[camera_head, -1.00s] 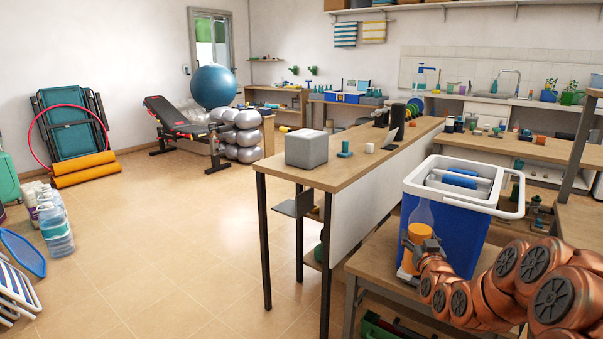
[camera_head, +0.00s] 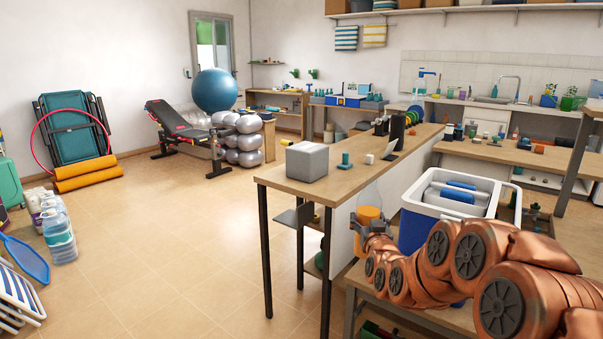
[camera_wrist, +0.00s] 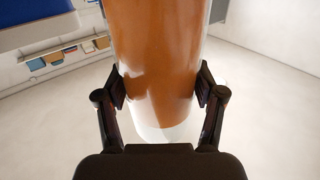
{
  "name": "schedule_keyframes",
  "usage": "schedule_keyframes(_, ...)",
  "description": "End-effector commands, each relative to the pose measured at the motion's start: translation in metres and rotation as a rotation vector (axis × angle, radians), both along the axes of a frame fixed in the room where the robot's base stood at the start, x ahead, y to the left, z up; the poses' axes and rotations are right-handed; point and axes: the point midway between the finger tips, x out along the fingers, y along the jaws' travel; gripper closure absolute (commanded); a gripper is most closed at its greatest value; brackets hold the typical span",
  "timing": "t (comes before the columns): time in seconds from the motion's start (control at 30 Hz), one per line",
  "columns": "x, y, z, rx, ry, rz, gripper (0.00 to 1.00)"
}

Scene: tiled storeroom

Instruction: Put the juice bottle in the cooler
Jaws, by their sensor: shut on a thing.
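The juice bottle (camera_head: 368,214), clear with orange juice, is held by my gripper (camera_head: 373,236) left of the cooler, over the bench's left side. In the wrist view, the bottle (camera_wrist: 160,65) sits upright between both fingers (camera_wrist: 162,90), which press on its sides. The cooler (camera_head: 413,232) is a blue box with a white rim, standing on a low wooden bench. Its top shows a pale grey piece and a blue piece inside the rim; I cannot tell what these are. My arm hides the cooler's lower front. The bottle is apart from the cooler in the head view.
A taller wooden table (camera_head: 345,178) stands just left of the bottle, with a grey box (camera_head: 307,161) on it. The cooler's white handle (camera_head: 515,205) sticks out on its right. Shelving (camera_head: 582,150) stands at the right.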

Motion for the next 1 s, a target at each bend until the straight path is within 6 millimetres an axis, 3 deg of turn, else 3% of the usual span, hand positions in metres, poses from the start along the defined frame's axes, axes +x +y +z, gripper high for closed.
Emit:
schedule_keyframes(0.03,0.000,0.000,0.020,0.000,-0.003,0.000,0.98)
schedule_keyframes(1.0,0.000,0.000,0.185,0.000,-0.003,0.000,0.98)
